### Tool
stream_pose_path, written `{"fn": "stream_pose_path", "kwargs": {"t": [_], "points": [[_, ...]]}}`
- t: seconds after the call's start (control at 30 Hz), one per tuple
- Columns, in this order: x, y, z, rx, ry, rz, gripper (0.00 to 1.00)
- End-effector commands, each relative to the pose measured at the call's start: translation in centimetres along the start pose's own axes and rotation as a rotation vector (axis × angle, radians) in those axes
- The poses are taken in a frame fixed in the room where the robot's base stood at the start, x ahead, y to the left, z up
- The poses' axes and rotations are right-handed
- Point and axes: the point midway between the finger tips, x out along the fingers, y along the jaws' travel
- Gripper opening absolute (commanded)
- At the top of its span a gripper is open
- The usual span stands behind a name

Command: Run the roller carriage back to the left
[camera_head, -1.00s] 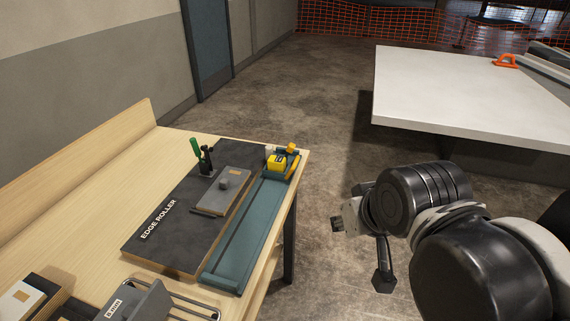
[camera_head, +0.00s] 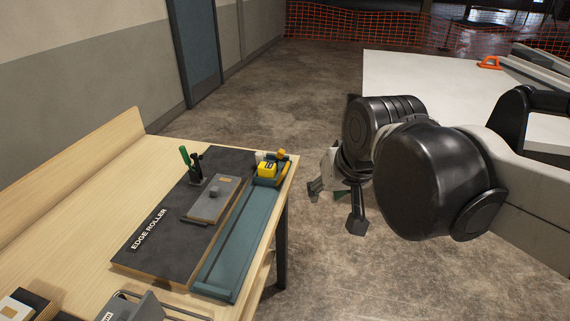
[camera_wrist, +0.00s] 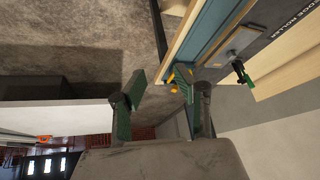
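The yellow roller carriage (camera_head: 267,169) sits at the far end of the teal rail (camera_head: 236,243) on the edge roller, with a yellow-orange knob on its right. In the wrist view the carriage (camera_wrist: 172,84) shows small, partly behind the right finger, at the rail's lower end. My gripper (camera_head: 326,191) hangs over the floor to the right of the bench, clear of the carriage. In the wrist view its two green-padded fingers (camera_wrist: 160,88) are spread, with nothing between them.
A grey clamped plate (camera_head: 212,198) and a green-handled toggle clamp (camera_head: 187,160) lie left of the rail on the black board (camera_head: 160,230). A grey box stands at the bench front. A white table (camera_head: 400,75) stands behind my arm. Open floor lies between.

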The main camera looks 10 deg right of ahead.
Motion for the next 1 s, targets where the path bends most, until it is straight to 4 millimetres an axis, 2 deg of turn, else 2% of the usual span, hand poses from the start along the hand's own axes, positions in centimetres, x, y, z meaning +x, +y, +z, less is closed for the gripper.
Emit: {"fn": "stream_pose_path", "kwargs": {"t": [0.03,0.1,0.47,0.77,1.0], "points": [[0.0,-0.1,-1.5,0.017,-0.017,-0.001,0.3],[0.2,-0.2,-3.3,0.042,-0.042,-0.005,0.3],[2.9,-0.7,-12.1,0.167,-0.169,-0.014,0.3],[7.3,-0.6,-18.5,0.269,-0.275,-0.017,0.3],[11.9,-0.3,-22.8,0.346,-0.361,-0.016,0.3]]}}
